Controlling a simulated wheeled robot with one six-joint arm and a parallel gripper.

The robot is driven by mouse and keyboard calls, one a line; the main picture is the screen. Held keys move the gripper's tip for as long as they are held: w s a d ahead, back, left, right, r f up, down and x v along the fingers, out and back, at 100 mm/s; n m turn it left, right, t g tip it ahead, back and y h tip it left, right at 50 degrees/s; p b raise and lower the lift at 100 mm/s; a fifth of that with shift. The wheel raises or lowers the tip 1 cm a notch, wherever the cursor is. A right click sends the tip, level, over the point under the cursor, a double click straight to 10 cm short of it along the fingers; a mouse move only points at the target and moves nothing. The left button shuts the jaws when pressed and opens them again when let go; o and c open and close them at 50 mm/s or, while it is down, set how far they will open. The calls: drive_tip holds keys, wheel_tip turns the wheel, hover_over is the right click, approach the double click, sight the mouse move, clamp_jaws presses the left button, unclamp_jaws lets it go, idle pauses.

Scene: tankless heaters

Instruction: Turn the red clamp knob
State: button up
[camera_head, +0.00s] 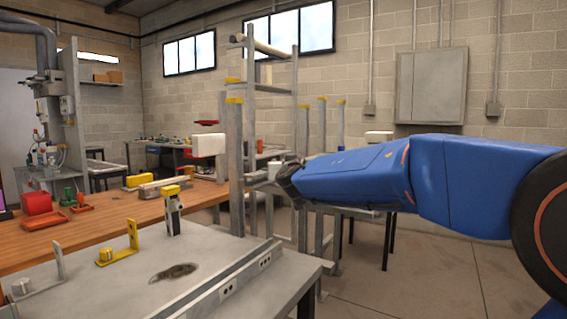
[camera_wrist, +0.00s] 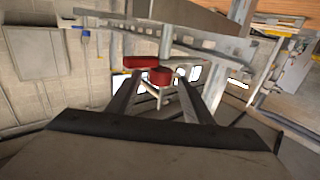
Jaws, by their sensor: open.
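In the wrist view, a round red knob (camera_wrist: 160,77) sits at the end of a grey post, between the two fingers of my gripper (camera_wrist: 160,73). The fingers are open, with one on each side of the knob; I cannot tell whether either touches it. A flat red piece (camera_wrist: 140,62) lies just left of the knob in that view. In the head view, my gripper (camera_head: 268,174) reaches left to the grey metal uprights. I cannot make out the knob there with certainty.
Grey uprights with yellow caps (camera_head: 235,150) stand close around my gripper. A grey metal bench (camera_head: 110,265) with yellow brackets is in front at left. A wooden table (camera_head: 130,212) holds a red bin (camera_head: 36,202). Open floor (camera_head: 430,275) lies at right.

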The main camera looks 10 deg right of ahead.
drive_tip(key=s+a, duration=0.1)
drive_tip(key=s, duration=1)
